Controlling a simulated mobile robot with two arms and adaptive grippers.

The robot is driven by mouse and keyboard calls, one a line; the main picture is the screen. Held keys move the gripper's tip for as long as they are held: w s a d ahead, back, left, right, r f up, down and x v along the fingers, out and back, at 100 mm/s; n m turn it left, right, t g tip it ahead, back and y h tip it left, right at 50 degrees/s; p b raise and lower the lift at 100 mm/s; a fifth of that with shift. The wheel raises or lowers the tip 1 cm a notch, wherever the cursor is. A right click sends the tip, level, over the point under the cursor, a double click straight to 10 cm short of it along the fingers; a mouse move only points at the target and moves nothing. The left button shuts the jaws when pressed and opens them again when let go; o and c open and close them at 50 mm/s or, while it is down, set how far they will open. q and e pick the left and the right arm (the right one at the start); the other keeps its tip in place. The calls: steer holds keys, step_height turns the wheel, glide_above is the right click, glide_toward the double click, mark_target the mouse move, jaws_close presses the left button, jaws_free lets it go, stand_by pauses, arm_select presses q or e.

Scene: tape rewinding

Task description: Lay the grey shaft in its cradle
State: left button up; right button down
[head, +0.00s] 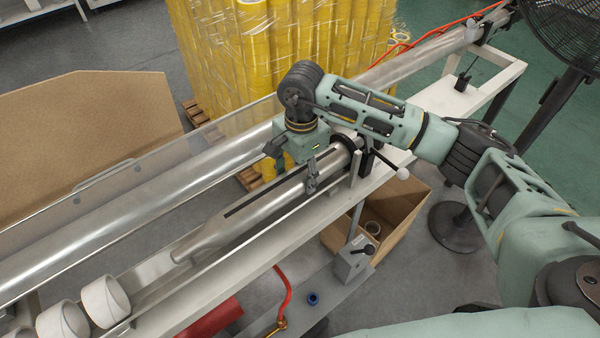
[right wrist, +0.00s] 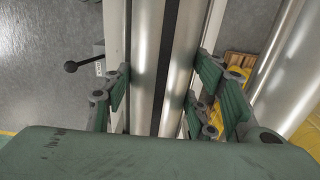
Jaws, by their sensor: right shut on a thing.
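The grey shaft (head: 245,213) is a long metal bar with a black strip along it and a tapered near end. It lies slantwise along the pale bench frame (head: 215,290). My right gripper (head: 291,179) is shut on the shaft from above, toward its far end. In the right wrist view the shaft (right wrist: 183,70) runs between the fingers, black strip facing up. A dark bracket with a ball-ended lever (head: 387,166) stands at the shaft's far end and may be the cradle. Whether the shaft rests in it is hidden by my gripper and arm. My left gripper is out of view.
A long metal roller (head: 120,225) runs parallel behind the shaft. White rolls (head: 104,301) sit at the near left. A cardboard box (head: 402,205) stands below the bench, a fan (head: 566,35) at the back right, and wrapped yellow rolls (head: 265,50) behind.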

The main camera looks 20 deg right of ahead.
steer(key=shift+d, duration=0.1)
steer(key=c, duration=0.7)
jaws_free()
steer(key=shift+o, duration=0.2)
step_height(320, 180, up, 12)
steer(key=shift+f, duration=0.1)
stand_by(0.3)
